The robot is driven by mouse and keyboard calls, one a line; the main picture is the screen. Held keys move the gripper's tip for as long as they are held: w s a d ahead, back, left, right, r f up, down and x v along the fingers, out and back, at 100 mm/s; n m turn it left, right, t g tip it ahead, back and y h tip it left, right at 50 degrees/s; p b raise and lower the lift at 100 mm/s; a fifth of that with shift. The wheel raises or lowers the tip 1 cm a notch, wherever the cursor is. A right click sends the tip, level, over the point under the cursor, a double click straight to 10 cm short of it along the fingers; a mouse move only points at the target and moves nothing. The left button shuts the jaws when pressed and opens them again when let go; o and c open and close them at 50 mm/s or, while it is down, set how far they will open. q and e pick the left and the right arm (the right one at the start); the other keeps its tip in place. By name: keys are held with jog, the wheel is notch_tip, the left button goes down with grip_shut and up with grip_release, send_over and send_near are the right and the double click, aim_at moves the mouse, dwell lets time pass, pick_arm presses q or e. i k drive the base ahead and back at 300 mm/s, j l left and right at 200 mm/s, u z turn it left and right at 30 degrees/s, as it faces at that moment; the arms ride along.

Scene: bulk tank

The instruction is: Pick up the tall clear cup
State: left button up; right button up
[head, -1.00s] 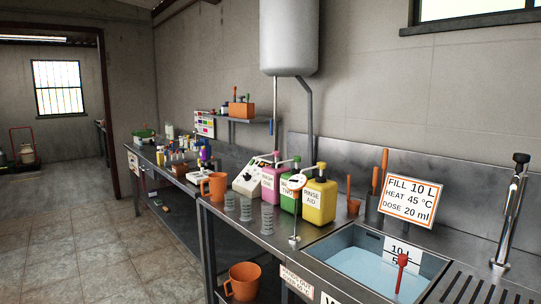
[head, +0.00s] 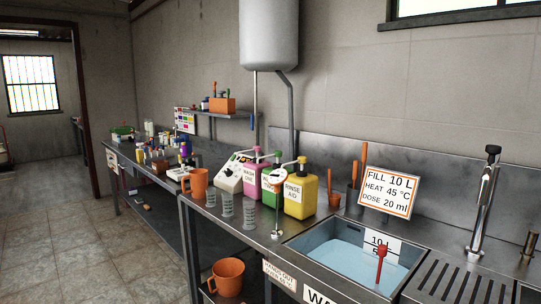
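Three clear graduated cups stand upright in a row near the front edge of the steel bench. The right one (head: 249,213) looks the tallest. The middle one (head: 227,205) and the left one (head: 211,197) look smaller, though they are also further away. None of my grippers shows in the head view.
An orange jug (head: 196,184) stands left of the cups. Pink (head: 251,178), green (head: 269,188) and yellow (head: 300,194) pump bottles stand behind them. A water-filled sink (head: 350,264) lies to the right, with a sign (head: 388,193) behind it. Another orange jug (head: 228,278) sits below the bench.

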aim_at(249, 202)
jog(key=i+j, duration=0.25)
jog(key=i+j+z, duration=0.15)
jog(key=j, duration=0.3)
jog(key=i+j, duration=0.3)
jog(key=i+j+z, duration=0.1)
jog(key=j, duration=0.3)
jog(key=i+j+z, duration=0.1)
jog(key=i+j, duration=0.2)
jog(key=j, duration=0.1)
